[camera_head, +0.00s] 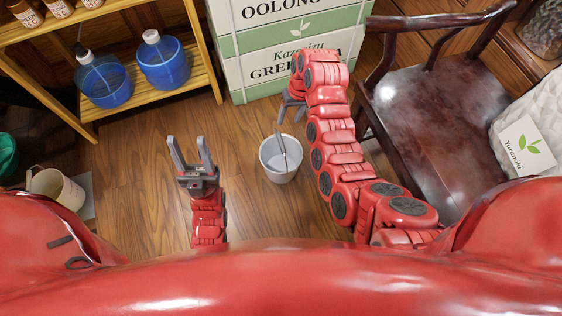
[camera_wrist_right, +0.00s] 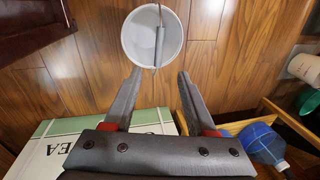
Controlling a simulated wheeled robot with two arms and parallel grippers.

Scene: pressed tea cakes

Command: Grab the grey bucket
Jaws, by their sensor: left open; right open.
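The grey bucket (camera_head: 272,167) stands upright on the wooden floor, with its handle across the opening. It also shows at the top of the right wrist view (camera_wrist_right: 133,44). My right gripper (camera_head: 286,112) is above and behind the bucket in the head view, partly hidden by its own arm. In the right wrist view its fingers (camera_wrist_right: 158,78) are open and empty, with the bucket beyond the tips. My left gripper (camera_head: 188,143) is open and empty, to the left of the bucket and apart from it.
A wooden shelf (camera_head: 130,108) with blue jugs (camera_head: 163,65) stands at the back left. Green and white tea boxes (camera_head: 290,50) are behind the bucket. A dark wooden chair (camera_head: 440,110) stands at right. A cream bucket (camera_head: 50,186) is at far left. Floor around the grey bucket is clear.

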